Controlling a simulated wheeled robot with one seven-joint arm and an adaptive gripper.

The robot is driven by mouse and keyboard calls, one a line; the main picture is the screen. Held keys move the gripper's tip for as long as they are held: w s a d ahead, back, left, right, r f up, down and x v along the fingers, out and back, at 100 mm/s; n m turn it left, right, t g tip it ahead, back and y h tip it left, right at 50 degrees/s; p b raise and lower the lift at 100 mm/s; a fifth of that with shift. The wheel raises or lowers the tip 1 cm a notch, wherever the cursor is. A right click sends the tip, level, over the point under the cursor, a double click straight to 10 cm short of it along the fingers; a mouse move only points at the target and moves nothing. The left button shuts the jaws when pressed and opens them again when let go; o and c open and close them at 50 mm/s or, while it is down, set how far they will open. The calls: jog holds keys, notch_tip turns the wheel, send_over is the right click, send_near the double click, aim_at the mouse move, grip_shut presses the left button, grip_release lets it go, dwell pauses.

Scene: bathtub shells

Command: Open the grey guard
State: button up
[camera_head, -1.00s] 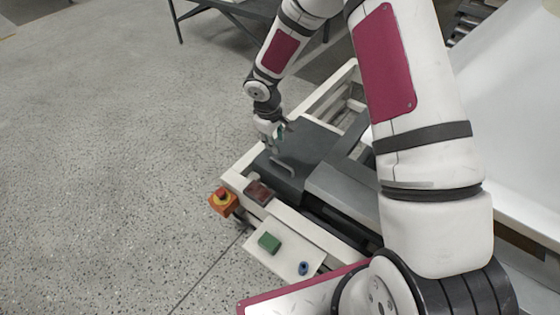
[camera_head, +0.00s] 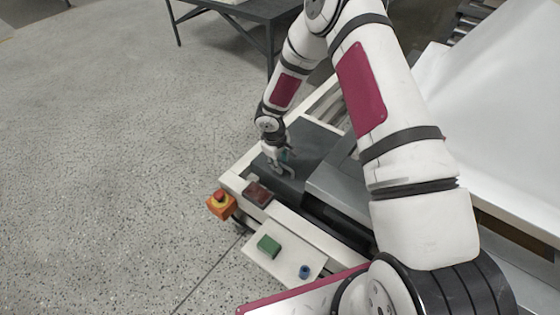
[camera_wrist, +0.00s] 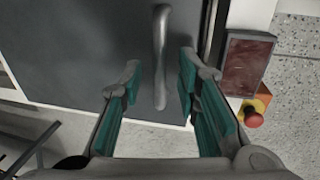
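The grey guard (camera_head: 308,146) is a flat dark panel on the white machine frame. It also fills the upper part of the wrist view (camera_wrist: 85,50). Its lighter grey bar handle (camera_wrist: 160,45) stands upright in the wrist view, with its lower end between my fingers. My gripper (camera_wrist: 158,85) is open, with teal pads to the left and right of the handle and a gap on each side. In the head view my gripper (camera_head: 279,160) is at the handle, near the guard's front-left edge, and partly hides it.
A dark red box (camera_head: 257,193) and an orange and yellow box with a red button (camera_head: 221,202) sit close to the handle. A white panel (camera_head: 290,262) with green and blue buttons is in front. A dark table (camera_head: 262,12) stands behind. Open floor lies left.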

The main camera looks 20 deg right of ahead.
grip_shut()
jog(key=shift+r, duration=0.1)
